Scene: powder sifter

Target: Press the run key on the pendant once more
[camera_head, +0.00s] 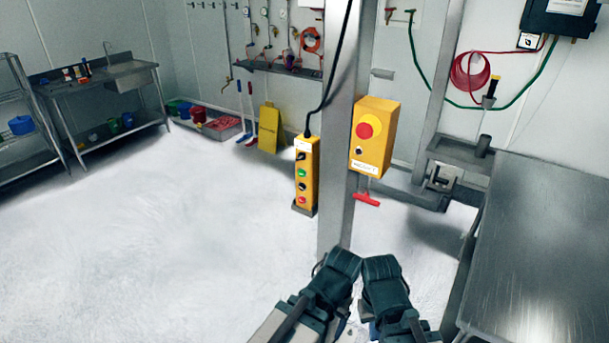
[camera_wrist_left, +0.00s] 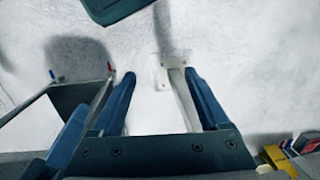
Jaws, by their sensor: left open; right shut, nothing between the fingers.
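The yellow pendant (camera_head: 312,165) hangs upright on a black cable against the left side of the grey post. Its face carries a green key (camera_head: 302,173), dark controls and a red button (camera_head: 302,200). The label of the run key is too small to read. My right gripper (camera_head: 381,268) is shut and empty, low in front of the post, below the pendant and to its right. My left gripper (camera_wrist_left: 159,78) is open and empty over the floor; its housing shows beside the right one in the head view. Neither gripper touches the pendant.
The grey post (camera_head: 338,120) stands just beyond my grippers. A yellow box (camera_head: 373,150) with a red mushroom button is on its right side, a red T-handle (camera_head: 367,199) below. A steel table (camera_head: 545,250) stands at right. The floor at left is clear.

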